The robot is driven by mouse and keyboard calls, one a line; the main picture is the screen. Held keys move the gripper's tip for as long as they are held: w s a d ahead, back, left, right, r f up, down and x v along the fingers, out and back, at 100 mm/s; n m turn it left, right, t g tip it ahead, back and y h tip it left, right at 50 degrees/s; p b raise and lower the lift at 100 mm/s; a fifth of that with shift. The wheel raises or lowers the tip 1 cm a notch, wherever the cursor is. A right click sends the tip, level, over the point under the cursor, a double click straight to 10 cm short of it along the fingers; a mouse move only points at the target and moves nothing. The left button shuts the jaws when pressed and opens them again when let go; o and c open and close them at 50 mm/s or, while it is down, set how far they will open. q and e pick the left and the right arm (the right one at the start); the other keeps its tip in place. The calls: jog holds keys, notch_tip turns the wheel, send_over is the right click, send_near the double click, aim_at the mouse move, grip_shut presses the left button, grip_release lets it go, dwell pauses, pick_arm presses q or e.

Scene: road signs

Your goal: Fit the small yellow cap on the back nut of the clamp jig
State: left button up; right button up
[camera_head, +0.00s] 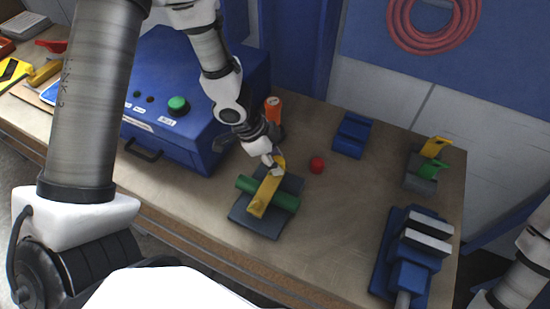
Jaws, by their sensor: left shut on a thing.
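The clamp jig has a dark grey base (246,222), a green cylinder (284,201) lying across it and a yellow bar (261,199) over the cylinder. My left gripper (277,168) is at the far end of the bar, fingers pointing down. It is shut on a small yellow piece (281,160), which looks like the small yellow cap and is mostly hidden by the fingers. The back nut is hidden behind the gripper, so I cannot tell whether the cap touches it. My right gripper is out of view; only part of that arm shows at lower right.
A small red cap (317,165) stands right of the jig. A blue box with a green button (178,104) and an orange-topped item (273,104) are behind to the left. A blue block (351,135), a grey-green-yellow holder (424,169) and a blue vise (408,268) are on the right.

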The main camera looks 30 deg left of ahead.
pick_arm(q)
jog(key=shift+f+b, duration=0.35)
jog(key=shift+f, duration=0.45)
jog(key=shift+f, duration=0.25)
jog(key=o, duration=0.8)
jog(key=shift+o, duration=0.2)
jog(key=shift+r, duration=0.1)
